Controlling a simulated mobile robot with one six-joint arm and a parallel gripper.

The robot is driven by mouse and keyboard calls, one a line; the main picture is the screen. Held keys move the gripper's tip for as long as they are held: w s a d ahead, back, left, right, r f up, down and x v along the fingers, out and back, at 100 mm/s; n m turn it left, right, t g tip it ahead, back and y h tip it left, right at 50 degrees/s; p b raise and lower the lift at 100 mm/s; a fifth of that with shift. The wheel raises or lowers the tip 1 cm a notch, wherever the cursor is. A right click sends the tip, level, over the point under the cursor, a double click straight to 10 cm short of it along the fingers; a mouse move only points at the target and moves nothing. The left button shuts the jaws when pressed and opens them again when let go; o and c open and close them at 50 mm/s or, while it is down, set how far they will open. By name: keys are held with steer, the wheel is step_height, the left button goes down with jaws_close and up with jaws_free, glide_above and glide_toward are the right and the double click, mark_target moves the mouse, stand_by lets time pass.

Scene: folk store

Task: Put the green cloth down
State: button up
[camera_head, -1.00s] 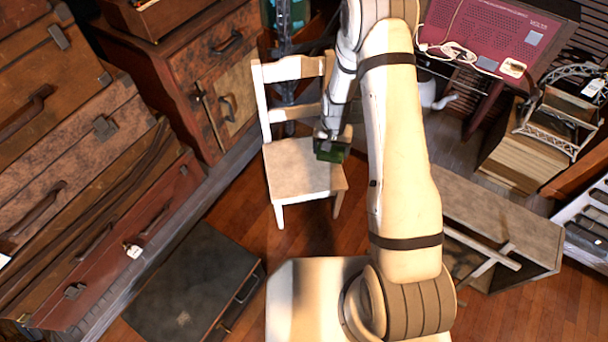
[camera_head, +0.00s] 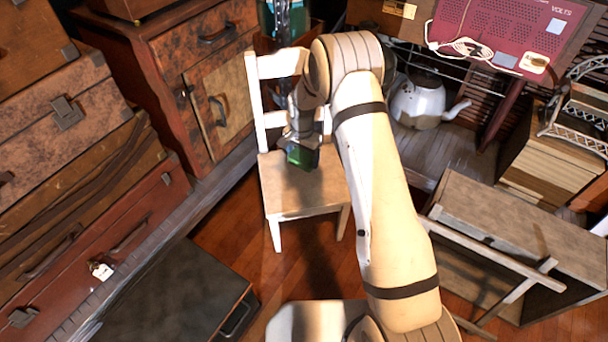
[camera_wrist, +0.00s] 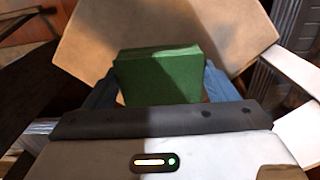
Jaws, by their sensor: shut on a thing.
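The green cloth (camera_head: 301,157) is a small folded block. In the wrist view the cloth (camera_wrist: 158,78) sits between the two blue-grey fingers of my gripper (camera_wrist: 160,88), which is shut on it. In the head view my gripper (camera_head: 300,146) is over the seat of a small white chair (camera_head: 308,193), near the back of the seat. The seat also fills the area behind the cloth in the wrist view (camera_wrist: 240,35). I cannot tell whether the cloth touches the seat.
Stacked suitcases (camera_head: 110,215) line the left, with a dark case (camera_head: 175,300) on the floor. A wooden cabinet (camera_head: 215,85) stands behind the chair's left. The front of the seat is clear.

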mark_target(303, 177)
step_height(303, 177, down, 7)
steer(key=shift+r+b, duration=0.1)
steer(key=shift+b, duration=0.9)
steer(key=shift+f, duration=0.2)
steer(key=o, duration=0.9)
steer(key=shift+c, duration=0.2)
steer(key=shift+r, duration=0.1)
